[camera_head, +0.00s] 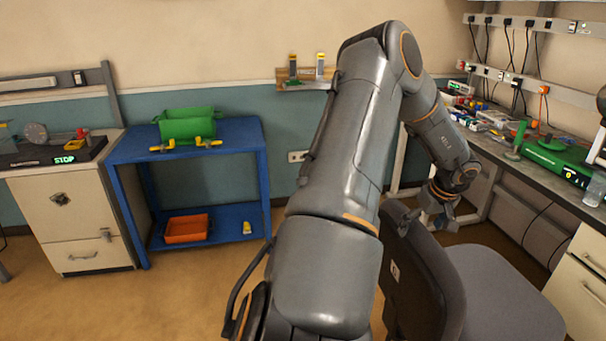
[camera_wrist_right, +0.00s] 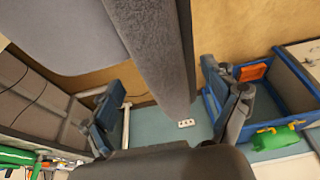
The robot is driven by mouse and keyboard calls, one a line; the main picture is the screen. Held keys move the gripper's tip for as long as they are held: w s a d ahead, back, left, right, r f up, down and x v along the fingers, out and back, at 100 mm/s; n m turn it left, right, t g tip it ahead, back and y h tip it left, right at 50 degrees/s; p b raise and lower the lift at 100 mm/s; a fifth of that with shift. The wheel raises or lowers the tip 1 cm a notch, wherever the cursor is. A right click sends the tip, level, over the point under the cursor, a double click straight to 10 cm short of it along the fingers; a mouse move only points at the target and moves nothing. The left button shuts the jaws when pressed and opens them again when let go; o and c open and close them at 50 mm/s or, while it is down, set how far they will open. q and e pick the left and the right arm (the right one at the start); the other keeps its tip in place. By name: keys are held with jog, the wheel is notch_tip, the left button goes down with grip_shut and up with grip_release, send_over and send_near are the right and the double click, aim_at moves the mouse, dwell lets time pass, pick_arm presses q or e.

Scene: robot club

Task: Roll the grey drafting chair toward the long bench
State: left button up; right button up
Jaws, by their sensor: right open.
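The grey drafting chair (camera_head: 500,290) stands at the lower right of the head view, its backrest (camera_head: 420,270) toward me and its seat beyond, to the right. My right gripper (camera_head: 427,216) is open at the top edge of the backrest. In the right wrist view its two fingers (camera_wrist_right: 170,112) stand apart on either side of the backrest (camera_wrist_right: 158,50), with the seat (camera_wrist_right: 60,35) at upper left. I cannot tell whether a finger touches it. The long bench (camera_head: 480,143) runs along the right wall, close beyond the chair. My left gripper is out of view.
The bench carries a green device (camera_head: 555,160) and small boxes. A drawer cabinet (camera_head: 580,285) stands under its near end, right of the seat. A blue cart (camera_head: 130,150) with a green bin (camera_head: 187,125) stands left along the wall. Floor before it is clear.

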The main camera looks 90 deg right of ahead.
jog(key=shift+r+p, duration=2.85)
jog(key=shift+r, duration=0.5)
jog(key=shift+f, duration=0.1)
